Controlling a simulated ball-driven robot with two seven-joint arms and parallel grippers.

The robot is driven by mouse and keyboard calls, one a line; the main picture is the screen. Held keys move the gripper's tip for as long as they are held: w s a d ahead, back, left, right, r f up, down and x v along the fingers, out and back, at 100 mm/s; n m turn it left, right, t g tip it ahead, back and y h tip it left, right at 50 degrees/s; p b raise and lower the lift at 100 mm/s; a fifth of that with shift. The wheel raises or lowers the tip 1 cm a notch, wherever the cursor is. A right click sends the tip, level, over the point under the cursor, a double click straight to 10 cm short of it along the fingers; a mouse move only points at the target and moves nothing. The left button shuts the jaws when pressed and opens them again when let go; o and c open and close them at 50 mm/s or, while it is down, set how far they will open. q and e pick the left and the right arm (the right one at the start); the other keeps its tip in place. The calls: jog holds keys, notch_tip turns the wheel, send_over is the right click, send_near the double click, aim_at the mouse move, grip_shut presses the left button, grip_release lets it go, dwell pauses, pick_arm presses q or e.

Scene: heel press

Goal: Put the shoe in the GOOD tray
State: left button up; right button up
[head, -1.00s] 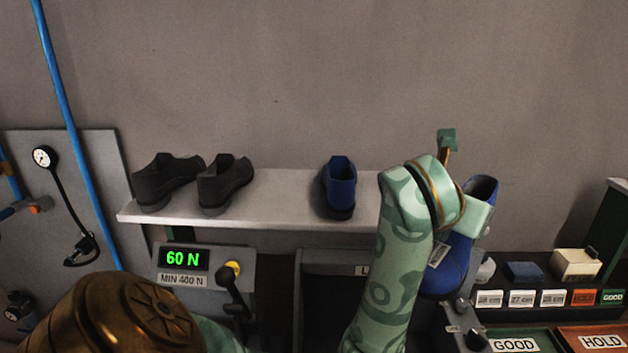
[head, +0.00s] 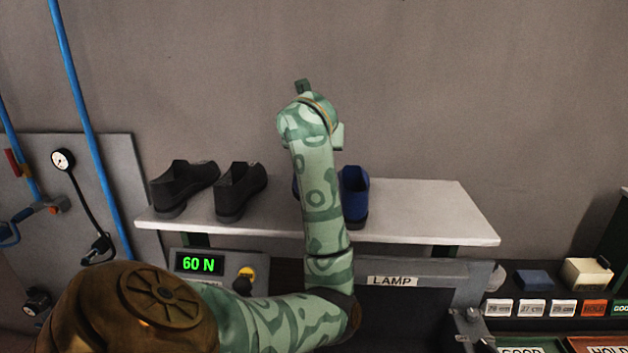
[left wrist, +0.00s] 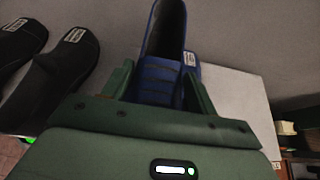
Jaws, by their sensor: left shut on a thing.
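A blue shoe (left wrist: 160,75) is between the fingers of my left gripper (left wrist: 160,88) in the left wrist view, and the gripper is shut on it. In the head view my left arm hides the gripper and most of this shoe; only a blue sliver (head: 296,188) shows left of the arm, over the shelf. I cannot tell whether the shoe touches the shelf. A second blue shoe (head: 354,195) stands on the shelf just right of the arm. The green GOOD tray (head: 530,341) is cut off at the bottom right. My right gripper is not in view.
The pale shelf (head: 425,210) holds two black shoes (head: 240,190) at left; its right part is bare. Below it are a 60 N display (head: 200,264) and a LAMP panel (head: 392,281). The HOLD tray (head: 590,341) is beside the GOOD tray.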

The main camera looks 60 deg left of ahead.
pick_arm(q)
jog(key=a+f, duration=0.1)
jog(key=f, duration=0.1)
jog(key=w+a+f+b, duration=0.1)
jog(key=a+f, duration=0.1)
jog(key=shift+w, duration=0.15)
jog(key=shift+w+a+f, duration=0.2)
jog(key=shift+a+f, duration=0.2)
jog(key=f, duration=0.3)
jog(key=shift+w+a+f+b, duration=0.15)
jog(key=shift+w+a+b, duration=0.05)
jog(key=shift+a+b, duration=0.2)
jog(key=shift+f, duration=0.4)
jog(key=shift+f, duration=0.1)
jog(key=o, duration=1)
jog(key=shift+o, duration=1.3)
